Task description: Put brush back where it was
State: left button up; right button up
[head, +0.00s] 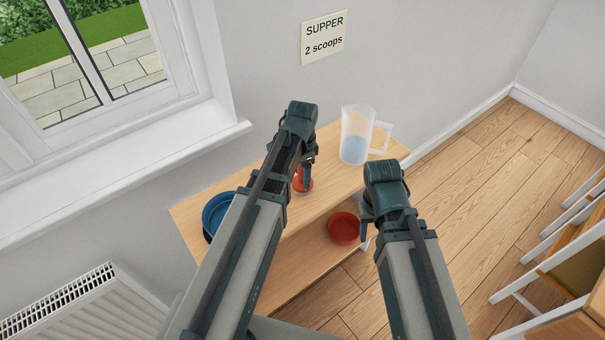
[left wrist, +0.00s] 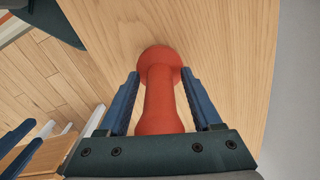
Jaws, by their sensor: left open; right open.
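No brush can be made out in either view. A red object (head: 304,183) with a round end is on or just above the wooden top, beneath my left gripper (head: 306,172). In the left wrist view, the red object (left wrist: 160,88) has a narrow shank and a bulbous end. It lies between the two blue fingers of the left gripper (left wrist: 163,100), which are open with small gaps visible beside it. My right gripper (head: 366,222) is open at the right front edge of the shelf unit, with nothing seen in it.
A wooden shelf unit (head: 243,190) stands against the wall. A blue bowl (head: 216,212) is on its top at left, partly hidden by my arm. A red bowl (head: 344,228) is on the lower shelf. A "SUPPER 2 scoops" sign (head: 323,38) hangs above.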

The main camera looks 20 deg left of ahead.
pick_arm(q)
notch_tip(320, 180, up, 12)
jog(key=p, duration=1.2)
jog(key=shift+r, duration=0.25)
jog(key=s+d+n+y, duration=0.1)
jog(key=s+d+n, duration=0.5)
jog(key=s+d, duration=0.4)
jog(key=s, duration=0.4)
jog(key=shift+s+d+n, duration=0.15)
jog(key=shift+d+n, duration=0.1)
jog(key=shift+n, duration=0.15)
notch_tip(320, 180, down, 2)
jog(key=shift+b, duration=0.85)
